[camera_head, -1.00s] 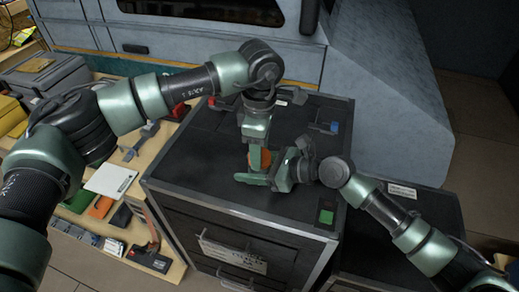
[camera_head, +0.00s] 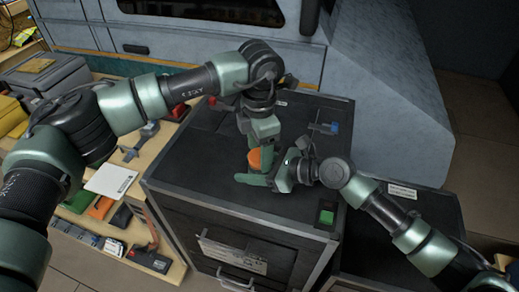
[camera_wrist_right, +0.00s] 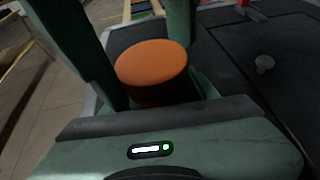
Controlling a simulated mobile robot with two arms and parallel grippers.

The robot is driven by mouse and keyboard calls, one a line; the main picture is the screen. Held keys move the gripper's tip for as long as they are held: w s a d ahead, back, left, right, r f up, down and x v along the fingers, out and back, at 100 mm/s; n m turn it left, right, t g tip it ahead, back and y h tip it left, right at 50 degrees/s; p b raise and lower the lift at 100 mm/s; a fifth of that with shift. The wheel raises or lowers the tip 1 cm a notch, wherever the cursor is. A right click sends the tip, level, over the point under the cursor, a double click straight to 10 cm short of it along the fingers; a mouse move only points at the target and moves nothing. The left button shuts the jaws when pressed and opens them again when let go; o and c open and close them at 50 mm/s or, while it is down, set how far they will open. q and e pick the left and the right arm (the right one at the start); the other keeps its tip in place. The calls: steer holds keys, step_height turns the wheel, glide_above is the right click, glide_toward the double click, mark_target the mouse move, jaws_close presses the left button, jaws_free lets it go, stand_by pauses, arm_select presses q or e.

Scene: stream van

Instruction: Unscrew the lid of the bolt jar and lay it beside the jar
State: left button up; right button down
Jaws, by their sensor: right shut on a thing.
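The bolt jar stands on the dark cabinet top. Its round orange lid (camera_head: 255,158) is on it, and the lid's flat top shows clearly in the right wrist view (camera_wrist_right: 152,62). My right gripper (camera_head: 257,176) comes in from the right and is shut on the jar body below the lid, one finger on each side. The jar body is mostly hidden by the fingers. My left gripper (camera_head: 262,143) points down from above, close over the lid. Its fingertips are too small and overlapped to show whether they are apart.
The black cabinet top (camera_head: 200,160) is clear to the left of the jar. A green button box (camera_head: 327,216) sits at its front right corner. A small blue-ended tool (camera_head: 330,128) lies at the back right. A wooden workbench (camera_head: 150,160) with tools stands left.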

arm_select(q)
step_height(320, 180, up, 5)
steer(key=shift+s+d+f, duration=0.1)
steer(key=shift+s+d, duration=0.05)
steer(key=shift+c, duration=0.4)
step_height(320, 180, up, 3)
steer(key=m, duration=0.3)
steer(key=shift+m, duration=0.3)
steer(key=shift+f, duration=3.9)
steer(key=c, duration=1.5)
steer(key=shift+o, duration=0.2)
steer(key=n, duration=0.2)
steer(key=shift+n, duration=0.3)
steer(key=shift+r, duration=0.2)
steer(key=shift+r, duration=0.9)
